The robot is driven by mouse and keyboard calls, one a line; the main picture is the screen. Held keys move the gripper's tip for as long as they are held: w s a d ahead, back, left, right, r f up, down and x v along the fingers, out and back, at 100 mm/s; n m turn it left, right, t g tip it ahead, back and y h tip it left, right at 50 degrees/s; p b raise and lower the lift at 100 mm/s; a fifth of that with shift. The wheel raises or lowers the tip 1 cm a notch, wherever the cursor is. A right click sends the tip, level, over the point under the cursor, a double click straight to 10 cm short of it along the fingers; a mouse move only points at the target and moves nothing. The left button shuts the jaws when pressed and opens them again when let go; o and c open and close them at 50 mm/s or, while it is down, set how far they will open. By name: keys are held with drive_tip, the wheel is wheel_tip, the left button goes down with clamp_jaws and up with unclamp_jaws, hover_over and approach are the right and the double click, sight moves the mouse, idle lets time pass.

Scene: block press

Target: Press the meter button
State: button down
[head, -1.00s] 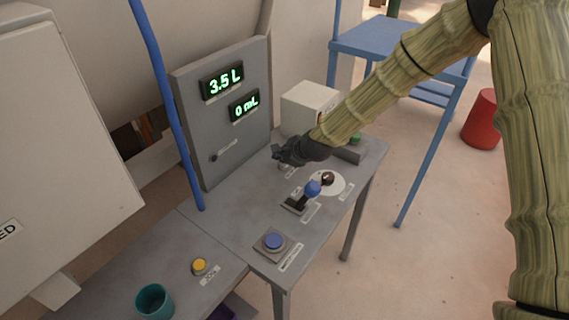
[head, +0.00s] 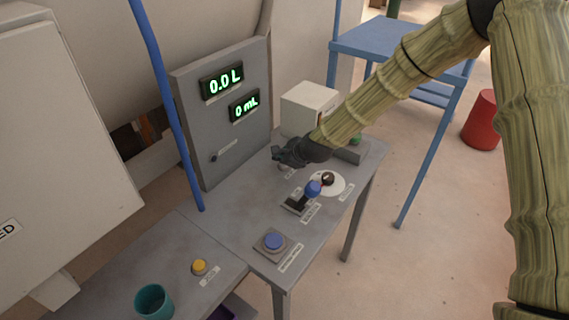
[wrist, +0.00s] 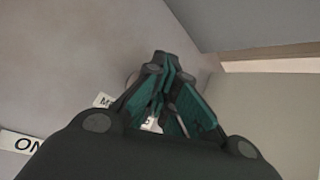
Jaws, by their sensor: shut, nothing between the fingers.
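My gripper (head: 278,154) is shut and empty, low over the grey table at the foot of the grey display panel (head: 240,145). In the wrist view its dark and teal fingers (wrist: 163,62) meet over the tabletop, by a label (wrist: 104,101) whose first letter looks like M. Part of a round edge shows behind the fingers there. The button under the fingers is mostly hidden, so I cannot tell whether they touch it. The upper display (head: 222,82) reads 0.0 L and the lower display (head: 244,105) reads 0 mL.
A blue-knobbed lever (head: 313,188), a white disc (head: 335,183) and a blue button (head: 273,241) are on the table. A yellow button (head: 199,266) and teal cup (head: 154,302) are front left. A white box (head: 305,105) stands behind my gripper.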

sight(282, 166)
drive_tip(key=shift+r+p, duration=0.45)
drive_tip(key=shift+r, duration=0.45)
drive_tip(key=shift+r+p, duration=1.5)
drive_tip(key=shift+r, duration=1)
drive_tip(key=shift+r, duration=0.1)
